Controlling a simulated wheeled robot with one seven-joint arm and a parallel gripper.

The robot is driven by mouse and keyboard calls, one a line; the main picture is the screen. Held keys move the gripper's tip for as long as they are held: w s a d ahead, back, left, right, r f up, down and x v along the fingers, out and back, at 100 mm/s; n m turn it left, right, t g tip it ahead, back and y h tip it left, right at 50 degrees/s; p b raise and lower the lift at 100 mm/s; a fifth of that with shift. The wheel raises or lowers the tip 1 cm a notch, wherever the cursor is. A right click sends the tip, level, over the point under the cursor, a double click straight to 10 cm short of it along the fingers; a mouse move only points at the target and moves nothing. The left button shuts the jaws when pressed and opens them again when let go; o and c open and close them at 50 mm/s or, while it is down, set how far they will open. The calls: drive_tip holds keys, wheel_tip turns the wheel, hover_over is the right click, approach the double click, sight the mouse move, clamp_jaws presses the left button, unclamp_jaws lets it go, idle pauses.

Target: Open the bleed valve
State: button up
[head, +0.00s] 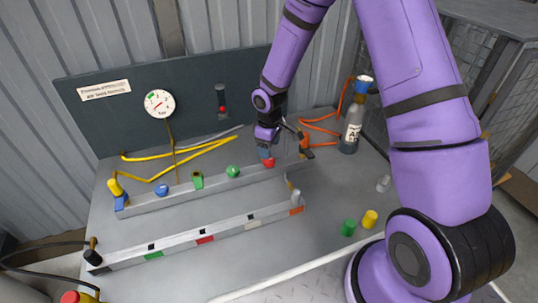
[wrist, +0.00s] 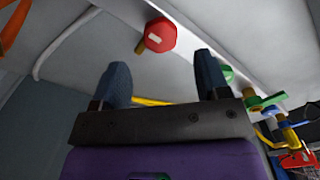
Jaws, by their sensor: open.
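A row of valves sits on the back rail of the grey bench. The red knob (head: 268,163) is at the rail's right end; no label naming the bleed valve is readable. In the wrist view the red knob (wrist: 160,36) is many-sided, with a pale bar on its face. My gripper (head: 267,147) is just above it, pointing down. In the wrist view my gripper (wrist: 162,62) is open and empty, with the red knob beyond the gap between its fingertips. A green knob (head: 233,171), a green-and-yellow valve (head: 197,180) and a blue knob (head: 162,190) stand to the left.
A round gauge (head: 159,103) is on the back panel. A yellow lever (head: 115,188) stands at the rail's left end. A front rail (head: 180,243) crosses the bench. A bottle (head: 351,132) with orange hose is at right. Loose green (head: 348,227) and yellow (head: 370,218) caps lie front right.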

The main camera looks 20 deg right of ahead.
drive_tip(key=shift+r, duration=2.7)
drive_tip(key=s+d+r+m+t, duration=0.15)
drive_tip(key=s+r, duration=0.25)
drive_tip(key=r, duration=0.4)
drive_tip(key=s+d+r+m+h, duration=0.1)
drive_tip(key=s+d+r+m, duration=0.15)
drive_tip(key=r, duration=0.45)
drive_tip(key=s+d+r+m+t, duration=0.1)
drive_tip(key=s+r, duration=0.3)
drive_tip(key=r, duration=0.4)
drive_tip(key=s+r+m+t, duration=0.1)
drive_tip(key=s+r, duration=0.2)
drive_tip(key=s, duration=0.3)
drive_tip(key=s+d+r+m, duration=0.1)
drive_tip(key=s+r, duration=0.2)
drive_tip(key=s, duration=0.4)
drive_tip(key=s+r+m+t+y, duration=0.1)
drive_tip(key=s+r+m, duration=0.1)
drive_tip(key=s, duration=0.4)
drive_tip(key=shift+s+d+r+t, duration=0.35)
drive_tip(key=shift+d+r, duration=0.05)
drive_tip(key=shift+r, duration=0.45)
